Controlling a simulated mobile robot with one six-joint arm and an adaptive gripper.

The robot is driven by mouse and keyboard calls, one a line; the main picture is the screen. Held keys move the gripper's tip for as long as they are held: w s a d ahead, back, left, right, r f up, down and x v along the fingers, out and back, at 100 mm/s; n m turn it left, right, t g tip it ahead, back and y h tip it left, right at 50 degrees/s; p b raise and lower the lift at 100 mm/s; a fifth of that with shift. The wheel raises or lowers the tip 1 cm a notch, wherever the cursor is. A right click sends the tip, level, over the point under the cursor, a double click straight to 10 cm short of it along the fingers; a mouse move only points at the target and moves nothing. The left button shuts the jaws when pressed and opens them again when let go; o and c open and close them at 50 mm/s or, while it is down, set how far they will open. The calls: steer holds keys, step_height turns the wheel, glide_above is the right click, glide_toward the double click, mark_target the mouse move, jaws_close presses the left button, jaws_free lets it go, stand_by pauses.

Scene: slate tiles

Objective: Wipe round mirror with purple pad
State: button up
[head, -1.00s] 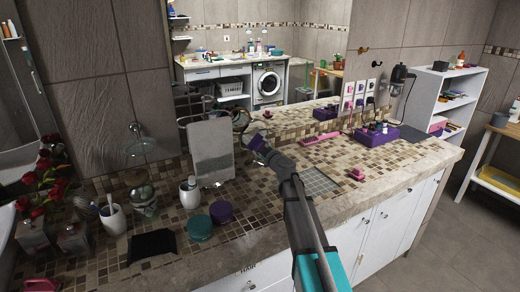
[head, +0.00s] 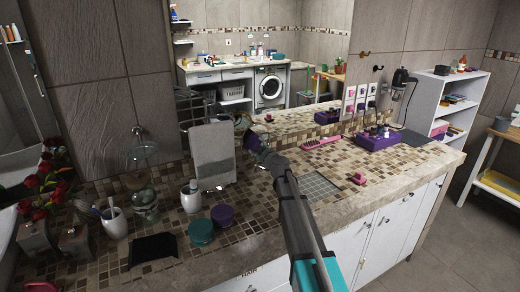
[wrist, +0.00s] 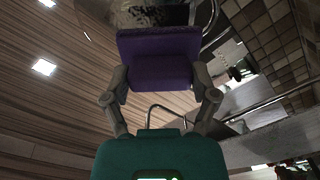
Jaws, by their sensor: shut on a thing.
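The purple pad (wrist: 160,62) is held between the two fingers of my gripper (wrist: 160,92) in the wrist view. In the head view the pad (head: 252,141) shows at the tip of my gripper (head: 262,152), above the tiled counter. The round mirror (head: 242,121) stands just beyond the pad, partly hidden by the pad and a grey rectangular panel. In the wrist view the mirror's face (wrist: 122,16) lies at the top, right past the pad's far edge, with mosaic tiles reflected in it. I cannot tell whether pad and mirror touch.
The grey upright panel (head: 213,154) stands close left of my gripper. Turquoise (head: 201,231) and purple (head: 222,215) round containers, a cup (head: 114,222) and glassware (head: 143,185) crowd the left. A purple organiser (head: 378,139) stands at right; the counter front there is fairly clear.

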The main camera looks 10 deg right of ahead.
mark_target(253, 143)
steer(key=shift+w+a, duration=0.2)
steer(key=shift+w, duration=0.4)
steer(key=shift+x, duration=0.9)
stand_by(0.8)
steer(key=shift+w+d, duration=0.2)
steer(key=shift+d, duration=0.7)
steer(key=shift+w+d, duration=0.25)
steer(key=shift+d, duration=0.7)
steer(key=shift+w+d, duration=0.3)
steer(key=shift+d, duration=0.55)
steer(key=shift+w+d, duration=0.35)
steer(key=shift+d, duration=0.55)
steer(key=shift+a, duration=0.1)
